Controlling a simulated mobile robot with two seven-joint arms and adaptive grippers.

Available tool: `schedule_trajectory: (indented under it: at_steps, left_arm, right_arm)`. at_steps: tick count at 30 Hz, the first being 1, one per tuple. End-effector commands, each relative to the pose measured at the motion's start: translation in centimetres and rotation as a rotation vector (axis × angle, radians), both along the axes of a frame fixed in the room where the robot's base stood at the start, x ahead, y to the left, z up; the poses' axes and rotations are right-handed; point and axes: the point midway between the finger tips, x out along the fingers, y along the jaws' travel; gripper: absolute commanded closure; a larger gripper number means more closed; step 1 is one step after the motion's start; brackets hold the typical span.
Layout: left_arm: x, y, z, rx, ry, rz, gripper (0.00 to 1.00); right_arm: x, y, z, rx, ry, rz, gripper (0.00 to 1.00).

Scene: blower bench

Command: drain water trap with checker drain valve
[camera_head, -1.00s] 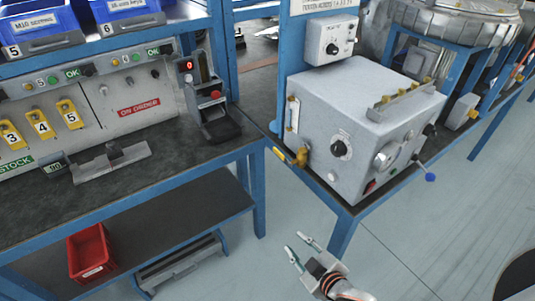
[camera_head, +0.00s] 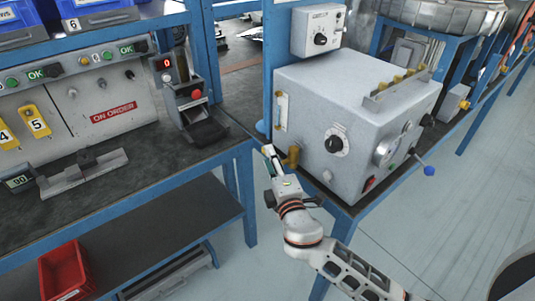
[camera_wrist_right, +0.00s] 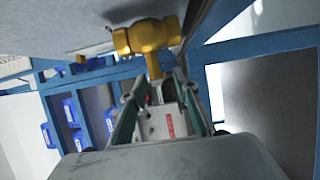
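The checker is a light grey box (camera_head: 350,125) on a blue-framed bench. A narrow clear tube (camera_head: 281,111) that looks like the water trap is on its left side. A brass drain valve (camera_head: 293,154) sticks out low on that side; it also shows large in the right wrist view (camera_wrist_right: 148,38). My right gripper (camera_head: 268,153) is just left of the valve. In the wrist view its two fingers (camera_wrist_right: 158,82) are apart, with the brass stem pointing down between their tips; I cannot tell if they touch it. My left gripper is not in view.
The left bench (camera_head: 100,190) carries a dispenser with a red button (camera_head: 192,107) and yellow numbered tags (camera_head: 35,121). A blue-knobbed lever (camera_head: 429,171) sticks out at the checker's right. A red bin (camera_head: 65,274) is below left. Floor between the benches is open.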

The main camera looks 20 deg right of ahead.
Motion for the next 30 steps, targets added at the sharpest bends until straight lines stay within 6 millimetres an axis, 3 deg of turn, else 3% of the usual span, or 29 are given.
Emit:
schedule_trajectory:
  at_steps: [6,17,20,21,30]
  left_arm:
    - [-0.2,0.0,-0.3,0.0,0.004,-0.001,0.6]
    - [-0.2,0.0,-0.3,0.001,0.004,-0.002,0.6]
    - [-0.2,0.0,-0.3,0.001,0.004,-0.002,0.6]
    - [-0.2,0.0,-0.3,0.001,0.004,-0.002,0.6]
    - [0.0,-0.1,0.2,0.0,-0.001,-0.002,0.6]
  right_arm:
    - [2.4,-0.1,-0.1,-0.001,0.001,0.001,0.7]
    - [2.9,-0.1,-0.1,0.001,0.002,0.001,0.7]
    - [2.8,-0.1,-0.1,0.001,0.002,0.001,0.96]
    - [2.8,-0.1,-0.1,0.001,0.002,0.001,1.0]
    - [3.2,-0.1,0.1,-0.001,0.007,0.0,1.0]
